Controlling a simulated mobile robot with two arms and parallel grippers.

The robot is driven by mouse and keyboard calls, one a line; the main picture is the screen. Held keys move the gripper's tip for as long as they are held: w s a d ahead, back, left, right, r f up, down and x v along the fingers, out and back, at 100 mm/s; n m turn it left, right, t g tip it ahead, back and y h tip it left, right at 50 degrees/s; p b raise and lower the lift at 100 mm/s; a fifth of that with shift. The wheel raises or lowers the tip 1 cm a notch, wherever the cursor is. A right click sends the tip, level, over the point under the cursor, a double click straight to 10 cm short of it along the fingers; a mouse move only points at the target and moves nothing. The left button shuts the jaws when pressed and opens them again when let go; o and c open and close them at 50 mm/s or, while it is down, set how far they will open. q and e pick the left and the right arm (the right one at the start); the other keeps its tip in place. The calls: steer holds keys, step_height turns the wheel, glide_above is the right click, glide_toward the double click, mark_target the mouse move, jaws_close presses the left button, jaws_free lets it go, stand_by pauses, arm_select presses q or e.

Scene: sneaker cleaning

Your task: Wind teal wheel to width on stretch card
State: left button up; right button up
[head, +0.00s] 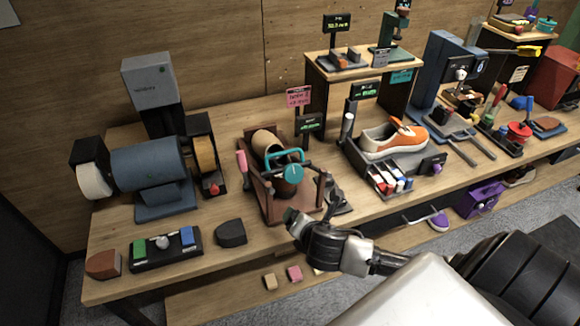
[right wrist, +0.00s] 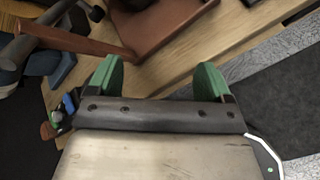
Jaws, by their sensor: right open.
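The teal wheel (head: 292,172) sits with a teal bar on the front of a brown wooden stretcher stand (head: 272,210). A tan rounded piece lies in the stand behind it. A pink card (head: 298,97), perhaps the stretch card, stands behind the stand; its writing is too small to read. A dark display with green text (head: 310,124) is just below it. My right gripper (head: 315,210) is in front of the stand, apart from the wheel. In the right wrist view its green-tipped fingers (right wrist: 157,78) are spread and empty, near the table edge. My left gripper is out of view.
A blue grinder (head: 150,172) stands left. A black tray with coloured blocks (head: 152,246) and a dark block (head: 231,233) lie in front. Right of the stand are an orange-and-white sneaker (head: 395,138) and a tray of small bottles (head: 390,180).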

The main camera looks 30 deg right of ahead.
mark_target(294, 174)
step_height(294, 174, up, 11)
steer(key=w+d+n+t+p, duration=0.1)
steer(key=w+d+n+t, duration=0.15)
steer(key=n, duration=0.65)
steer(key=shift+n, duration=0.3)
steer(key=x, duration=0.3)
steer(key=p+x, duration=0.1)
steer(key=x, duration=0.6)
steer(key=shift+a, duration=0.35)
steer(key=shift+c, duration=0.3)
steer(key=c, duration=0.8)
steer(key=shift+p, duration=0.35)
steer(key=shift+c, duration=0.2)
